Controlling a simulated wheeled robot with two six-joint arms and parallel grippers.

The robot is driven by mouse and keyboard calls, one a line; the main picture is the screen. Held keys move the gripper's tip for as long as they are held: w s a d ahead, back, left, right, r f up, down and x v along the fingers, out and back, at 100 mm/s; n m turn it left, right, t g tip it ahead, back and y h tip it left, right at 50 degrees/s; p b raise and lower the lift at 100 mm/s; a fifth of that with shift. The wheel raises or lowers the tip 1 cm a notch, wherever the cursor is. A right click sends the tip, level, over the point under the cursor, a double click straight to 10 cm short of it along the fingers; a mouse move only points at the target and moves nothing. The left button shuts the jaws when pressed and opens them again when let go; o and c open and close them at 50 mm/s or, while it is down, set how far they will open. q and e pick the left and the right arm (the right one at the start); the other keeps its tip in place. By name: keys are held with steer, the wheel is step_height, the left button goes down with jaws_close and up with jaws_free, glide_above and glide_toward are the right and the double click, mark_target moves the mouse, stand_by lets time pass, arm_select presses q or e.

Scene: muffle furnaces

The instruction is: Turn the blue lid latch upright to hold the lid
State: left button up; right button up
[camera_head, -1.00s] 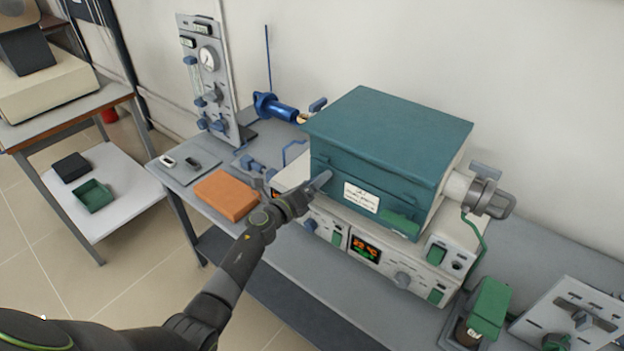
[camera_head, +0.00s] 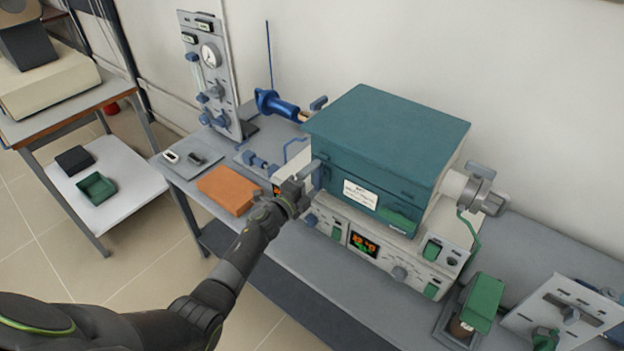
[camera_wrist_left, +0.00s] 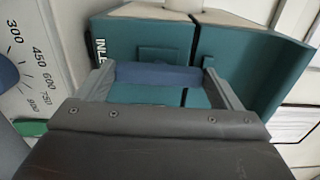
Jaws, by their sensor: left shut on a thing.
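The teal furnace box (camera_head: 380,145) with its closed lid (camera_head: 390,130) stands on the bench. My left gripper (camera_head: 302,183) is at the front left corner of the box. In the left wrist view, my left gripper (camera_wrist_left: 158,78) is shut on the blue lid latch (camera_wrist_left: 155,74), with one finger at each end of it. The latch spans the gap between the fingers, in front of the dark seam between lid and body (camera_wrist_left: 192,50). In the head view the gripper mostly hides the latch, so its exact angle is hard to tell. My right gripper is out of view.
The control panel (camera_head: 375,250) with dial and display lies under the box. An orange block (camera_head: 228,190) lies left of my gripper. A blue-handled tool (camera_head: 278,107) is behind, and a green-topped device (camera_head: 484,303) stands at right.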

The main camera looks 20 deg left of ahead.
arm_select(q)
steer(key=shift+f, duration=0.1)
stand_by(0.5)
steer(key=o, duration=0.8)
steer(key=shift+s+a, duration=0.2)
steer(key=shift+s, duration=0.3)
steer(key=v, duration=1.6)
steer(key=shift+s+p, duration=0.25)
steer(key=shift+p, duration=0.05)
